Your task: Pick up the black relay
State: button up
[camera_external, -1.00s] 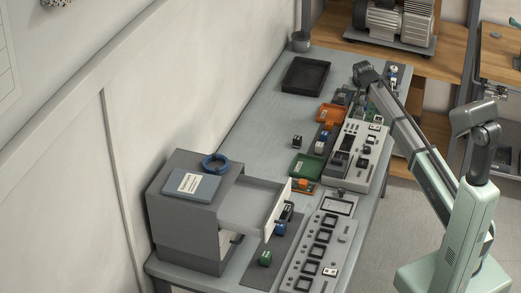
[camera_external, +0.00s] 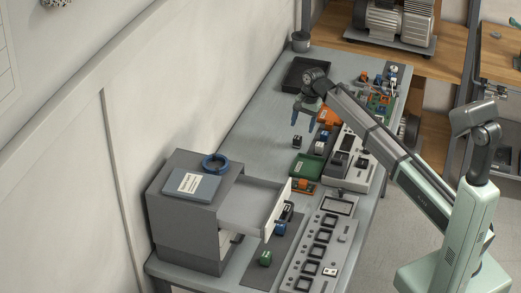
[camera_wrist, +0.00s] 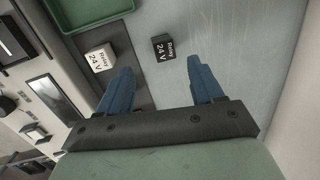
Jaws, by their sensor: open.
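The black relay (camera_external: 296,141), a small block with white "Relay 24 V" lettering, lies on the grey bench. In the wrist view the black relay (camera_wrist: 163,49) is just beyond the fingertips, near the middle of the gap between them. My gripper (camera_external: 303,121) has blue fingers and hangs above the bench near the relay. In the wrist view my gripper (camera_wrist: 159,65) is open with nothing between its fingers. A white relay (camera_wrist: 101,58) with the same lettering sits to the left on a dark strip, apart from the black one.
A green tray (camera_external: 305,166) and an orange tray (camera_external: 329,115) are nearby. A grey panel unit (camera_external: 350,158) stands to the right. A black tray (camera_external: 298,72) lies farther back. A cabinet with an open drawer (camera_external: 250,203) is in front. Bare bench lies left of the relay.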

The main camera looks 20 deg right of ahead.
aim_at(298, 138)
jog(key=shift+w+a+f, duration=0.1)
jog(key=shift+a+f, duration=0.2)
jog(key=shift+f, duration=1)
jog(key=shift+w+a+f, duration=0.1)
jog(key=shift+a+f, duration=0.15)
jog(key=shift+f, duration=1)
jog(key=shift+w+a+f, duration=0.1)
jog(key=shift+a+f, duration=0.2)
jog(key=shift+f, duration=1)
jog(key=c, duration=1.1)
